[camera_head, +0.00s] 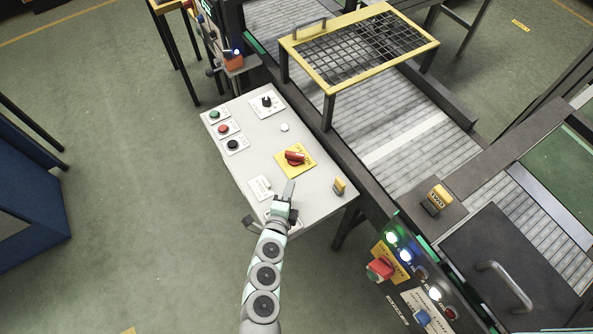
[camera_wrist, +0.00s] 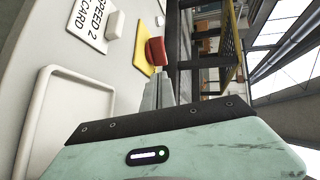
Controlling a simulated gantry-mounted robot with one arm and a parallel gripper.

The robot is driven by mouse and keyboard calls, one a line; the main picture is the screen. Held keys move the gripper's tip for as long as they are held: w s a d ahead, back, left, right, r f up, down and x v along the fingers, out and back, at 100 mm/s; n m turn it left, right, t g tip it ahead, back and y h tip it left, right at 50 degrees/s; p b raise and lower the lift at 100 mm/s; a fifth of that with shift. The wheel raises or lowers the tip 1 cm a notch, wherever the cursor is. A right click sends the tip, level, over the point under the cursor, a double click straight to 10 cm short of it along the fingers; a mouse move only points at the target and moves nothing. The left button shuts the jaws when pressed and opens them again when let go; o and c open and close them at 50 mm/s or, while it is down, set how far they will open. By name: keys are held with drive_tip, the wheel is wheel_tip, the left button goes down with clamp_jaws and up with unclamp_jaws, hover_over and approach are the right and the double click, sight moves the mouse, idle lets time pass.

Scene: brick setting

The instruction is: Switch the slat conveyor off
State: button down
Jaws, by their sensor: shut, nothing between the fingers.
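A white control panel (camera_head: 240,165) stands beside the slat conveyor (camera_head: 400,125). On it a red rotary switch (camera_head: 295,158) sits on a yellow plate (camera_head: 283,165). Green (camera_head: 214,115), red (camera_head: 223,128) and black (camera_head: 232,145) buttons sit at the panel's left, and a black knob (camera_head: 267,101) at the top. My gripper (camera_head: 290,187) is shut and empty over the panel's near part, just short of the red switch. In the wrist view the fingers (camera_wrist: 160,90) point towards the red switch (camera_wrist: 156,51), seemingly apart from it. Small labels are unreadable in the head view.
A yellow-framed mesh guard (camera_head: 365,45) spans the conveyor. A white card (camera_wrist: 95,25) reading "SPEED 2 CARD" and a white tray (camera_wrist: 45,120) lie near my gripper. A second panel with a red switch (camera_head: 380,268) and lit lamps stands right.

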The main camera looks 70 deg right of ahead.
sight(299, 159)
drive_tip(key=shift+d, duration=0.1)
drive_tip(key=shift+f, duration=0.1)
drive_tip(key=x, duration=1)
drive_tip(key=shift+w+b, duration=0.1)
drive_tip(key=shift+b, duration=0.3)
drive_tip(key=shift+t+p, duration=0.3)
drive_tip(key=shift+p, duration=0.2)
